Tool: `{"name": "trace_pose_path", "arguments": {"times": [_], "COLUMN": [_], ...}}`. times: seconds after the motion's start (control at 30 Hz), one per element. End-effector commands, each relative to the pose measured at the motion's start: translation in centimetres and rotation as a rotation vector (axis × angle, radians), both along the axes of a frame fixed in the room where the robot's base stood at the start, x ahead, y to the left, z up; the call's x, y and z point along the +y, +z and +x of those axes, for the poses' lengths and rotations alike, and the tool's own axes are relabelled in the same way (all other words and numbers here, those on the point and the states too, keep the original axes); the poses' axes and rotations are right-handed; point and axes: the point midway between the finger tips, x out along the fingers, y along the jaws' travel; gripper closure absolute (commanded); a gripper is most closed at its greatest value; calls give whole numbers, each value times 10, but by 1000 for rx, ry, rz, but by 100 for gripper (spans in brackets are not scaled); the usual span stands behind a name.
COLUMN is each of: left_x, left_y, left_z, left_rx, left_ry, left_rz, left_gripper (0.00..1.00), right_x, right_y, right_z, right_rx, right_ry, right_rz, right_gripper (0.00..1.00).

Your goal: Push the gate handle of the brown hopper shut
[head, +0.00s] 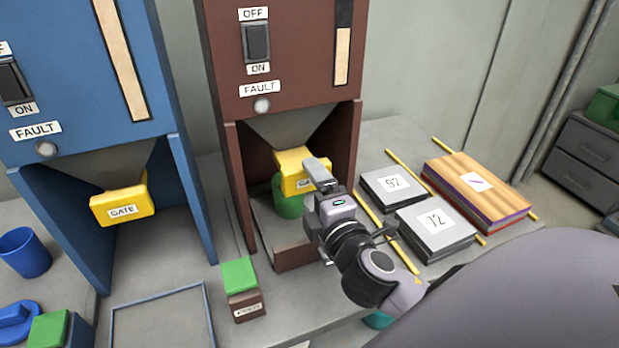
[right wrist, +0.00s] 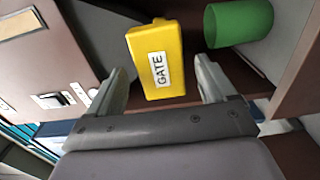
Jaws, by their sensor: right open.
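The brown hopper (head: 284,100) stands in the middle of the head view, with its yellow gate handle (head: 293,165) under the funnel. In the right wrist view the yellow gate handle (right wrist: 156,60), labelled GATE, lies ahead of and between the fingers. My right gripper (head: 318,170) is at the handle's front right in the head view and hides part of its label. It also shows in the right wrist view (right wrist: 165,90) with its fingers apart and nothing clearly held between them. I cannot tell whether it touches the handle. My left gripper is out of view.
A green cup (head: 288,204) stands under the brown hopper's funnel; it also shows in the right wrist view (right wrist: 238,22). The blue hopper (head: 75,80) with its own yellow gate (head: 122,205) is at left. Grey blocks (head: 437,228) and a wooden stack (head: 477,185) lie at right.

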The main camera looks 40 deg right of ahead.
Motion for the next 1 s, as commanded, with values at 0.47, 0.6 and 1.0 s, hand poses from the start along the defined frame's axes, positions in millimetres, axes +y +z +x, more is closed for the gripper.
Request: {"name": "trace_pose_path", "arguments": {"times": [0.47, 0.6, 1.0], "left_x": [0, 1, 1], "left_y": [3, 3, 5], "left_z": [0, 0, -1], "left_rx": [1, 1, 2], "left_ry": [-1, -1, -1], "left_rz": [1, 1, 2], "left_gripper": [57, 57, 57], "right_x": [-5, -5, -9], "right_y": [-1, -1, 0], "right_z": [21, 21, 37], "right_rx": [1, 1, -1], "right_ry": [2, 2, -2], "right_rz": [0, 0, -2], "right_gripper": [16, 36, 92]}}
